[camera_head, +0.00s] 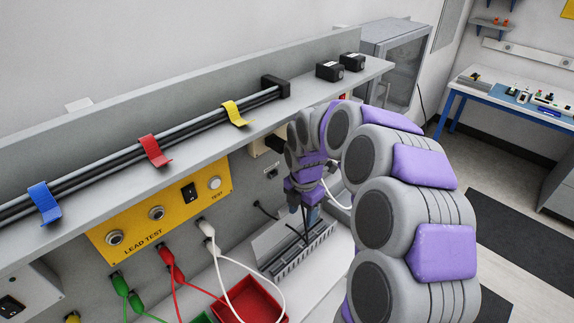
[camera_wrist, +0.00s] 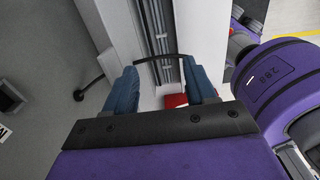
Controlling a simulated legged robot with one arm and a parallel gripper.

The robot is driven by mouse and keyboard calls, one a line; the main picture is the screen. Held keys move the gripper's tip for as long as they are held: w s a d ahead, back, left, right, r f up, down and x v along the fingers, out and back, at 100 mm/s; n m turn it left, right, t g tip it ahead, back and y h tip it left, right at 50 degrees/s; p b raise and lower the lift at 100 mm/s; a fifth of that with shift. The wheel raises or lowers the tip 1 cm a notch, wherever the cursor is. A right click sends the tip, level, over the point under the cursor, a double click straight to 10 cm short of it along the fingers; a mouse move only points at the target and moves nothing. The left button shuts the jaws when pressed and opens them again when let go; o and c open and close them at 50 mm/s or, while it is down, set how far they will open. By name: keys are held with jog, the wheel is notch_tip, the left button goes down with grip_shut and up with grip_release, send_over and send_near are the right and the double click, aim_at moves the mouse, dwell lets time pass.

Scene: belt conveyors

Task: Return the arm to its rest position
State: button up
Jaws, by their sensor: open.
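My purple-and-grey arm reaches from the lower right of the head view across to the test bench. My gripper (camera_head: 308,213) is at its far end, low in front of the bench's back panel and above the grey slotted strip (camera_head: 302,255). In the wrist view my gripper (camera_wrist: 163,86) shows two blue fingers spread apart, with nothing held between them. A dark curved cable (camera_wrist: 160,57) shows beyond the fingertips; whether it touches them I cannot tell. The arm hides part of the bench's right end.
A yellow lead-test panel (camera_head: 157,216) with plugged leads is left of my gripper. A red bin (camera_head: 250,305) stands below. A shelf (camera_head: 205,136) with clipped cables runs above.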

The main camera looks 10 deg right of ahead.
jog(key=s+r+m+g, duration=0.1)
jog(key=s+r+m, duration=0.2)
jog(key=s+m, duration=0.9)
jog(key=s+r+m, duration=0.4)
jog(key=s+m, duration=0.9)
jog(key=s, duration=1)
jog(key=shift+s+d+g, duration=0.35)
jog(key=shift+d+g, duration=0.05)
jog(key=shift+d, duration=0.05)
jog(key=shift+r, duration=0.1)
